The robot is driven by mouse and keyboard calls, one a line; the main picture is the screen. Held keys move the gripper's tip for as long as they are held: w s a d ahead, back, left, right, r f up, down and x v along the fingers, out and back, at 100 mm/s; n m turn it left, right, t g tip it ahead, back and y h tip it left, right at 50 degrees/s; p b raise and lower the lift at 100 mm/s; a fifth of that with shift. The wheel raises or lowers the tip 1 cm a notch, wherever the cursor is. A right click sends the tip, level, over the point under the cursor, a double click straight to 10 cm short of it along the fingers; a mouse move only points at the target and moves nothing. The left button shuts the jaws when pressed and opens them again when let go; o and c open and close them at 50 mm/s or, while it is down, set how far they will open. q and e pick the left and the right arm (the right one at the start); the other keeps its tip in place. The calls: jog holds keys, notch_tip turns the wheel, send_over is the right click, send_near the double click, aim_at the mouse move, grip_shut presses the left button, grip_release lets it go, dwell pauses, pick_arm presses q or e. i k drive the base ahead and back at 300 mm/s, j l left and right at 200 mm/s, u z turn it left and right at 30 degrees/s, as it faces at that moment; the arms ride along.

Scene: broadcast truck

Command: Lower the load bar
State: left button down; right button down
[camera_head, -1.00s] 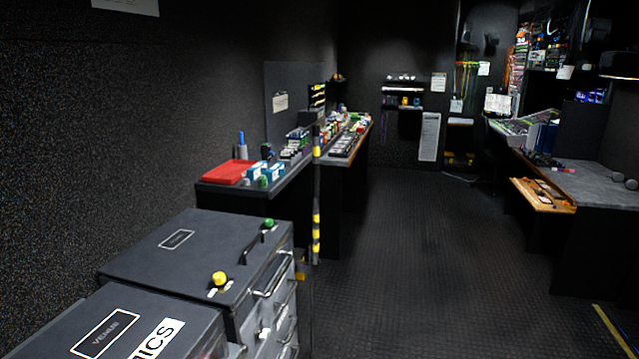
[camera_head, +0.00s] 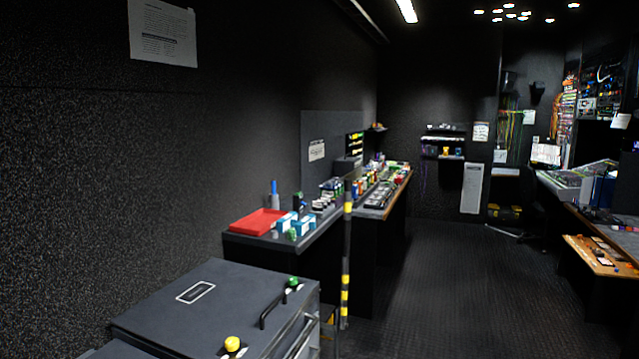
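A slim upright post with black and yellow bands (camera_head: 346,250) stands at the front right end of the near workbench, beside the aisle; it looks like the load bar in a raised, vertical position. Its foot is near the right side of the dark equipment case (camera_head: 215,300). How it is fixed at the bottom I cannot tell. Neither of my grippers is in view.
The case has a black handle, a green knob (camera_head: 293,282) and a yellow knob (camera_head: 232,343) on top. A workbench with a red tray (camera_head: 257,221) and small items runs along the left wall. The aisle floor (camera_head: 440,290) is clear. An orange-topped drawer (camera_head: 600,256) juts out at right.

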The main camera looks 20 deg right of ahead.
aim_at(347, 202)
jog(key=i+l+u, duration=0.1)
jog(key=l, duration=0.25)
jog(key=i+l+u, duration=0.1)
jog(key=l, duration=0.3)
jog(key=i+l+u, duration=0.1)
jog(key=i+l, duration=0.15)
jog(key=l, duration=0.15)
jog(key=i+l+u, duration=0.1)
jog(key=l, duration=0.3)
jog(key=i+l+u, duration=0.1)
jog(key=l, duration=0.35)
jog(key=i+l+u, duration=0.1)
jog(key=l, duration=0.3)
